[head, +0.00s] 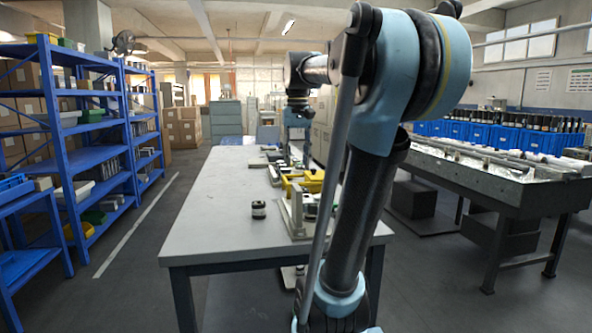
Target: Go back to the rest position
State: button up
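My arm rises in the front right of the head view and bends away over the table (213,215). My gripper (297,135) hangs at the far end of the arm, pointing down above the table's right side. It is small and dark here, and I cannot tell whether its fingers are open or shut, or whether it holds anything. A small dark jar with a pale label (259,209) stands upright on the table, apart from the gripper.
A yellow fixture (303,183) and other parts line the table's right side, partly behind my arm. Blue shelves (85,160) stand at left. A dark bench with a metal top (505,180) and blue crates (480,133) stand at right. The left aisle floor is clear.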

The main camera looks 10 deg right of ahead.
jog(key=shift+r, duration=0.3)
